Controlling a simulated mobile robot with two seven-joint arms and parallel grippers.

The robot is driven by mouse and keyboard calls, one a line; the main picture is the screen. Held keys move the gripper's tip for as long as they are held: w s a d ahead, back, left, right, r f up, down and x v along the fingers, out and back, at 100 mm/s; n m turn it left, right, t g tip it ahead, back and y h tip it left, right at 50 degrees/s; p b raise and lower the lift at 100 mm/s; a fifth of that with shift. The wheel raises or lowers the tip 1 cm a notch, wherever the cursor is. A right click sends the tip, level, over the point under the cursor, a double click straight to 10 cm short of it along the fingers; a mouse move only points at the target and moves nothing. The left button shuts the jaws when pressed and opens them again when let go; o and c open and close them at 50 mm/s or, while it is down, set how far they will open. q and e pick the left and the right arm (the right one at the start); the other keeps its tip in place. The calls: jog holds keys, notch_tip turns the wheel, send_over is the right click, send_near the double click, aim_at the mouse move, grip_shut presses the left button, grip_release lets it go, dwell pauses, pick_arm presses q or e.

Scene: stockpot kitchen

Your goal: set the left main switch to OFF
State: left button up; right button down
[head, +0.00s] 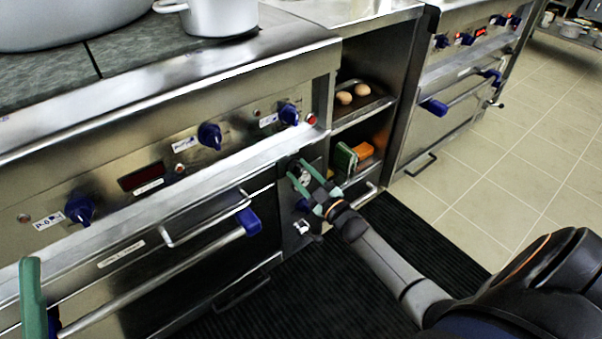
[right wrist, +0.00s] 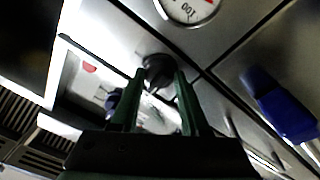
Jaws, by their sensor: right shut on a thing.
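My right gripper (head: 297,169) reaches to the narrow steel panel between the oven and the open shelves. In the right wrist view its two green fingers (right wrist: 159,76) are shut on a dark round switch knob (right wrist: 158,68), one finger on each side. This knob appears to be the left main switch. Its OFF mark and pointer cannot be read, and the fingers partly cover it. In the head view the gripper hides much of the knob's surroundings. A green finger of my left gripper (head: 33,297) shows at the lower left edge; its opening cannot be judged.
A round gauge (right wrist: 188,6) is beside the knob. A blue-ended oven handle (head: 248,220) juts out left of the panel. Shelves to the right hold brown rolls (head: 344,98) and an orange item (head: 349,154). Blue knobs (head: 210,135) line the cooker front. The tiled floor (head: 500,170) is clear.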

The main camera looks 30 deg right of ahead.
pick_arm(q)
jog(key=shift+d, duration=0.1)
pick_arm(e)
jog(key=shift+n, duration=0.3)
jog(key=shift+c, duration=2)
grip_release()
jog(key=shift+s, duration=0.1)
jog(key=shift+s, duration=0.3)
pick_arm(q)
jog(key=r+p, duration=0.3)
jog(key=shift+a+r+m, duration=0.25)
jog(key=shift+m, duration=0.15)
pick_arm(e)
jog(key=s+d+f, duration=0.1)
jog(key=s, duration=1)
jog(key=shift+s+f, duration=0.2)
jog(key=shift+s, duration=0.1)
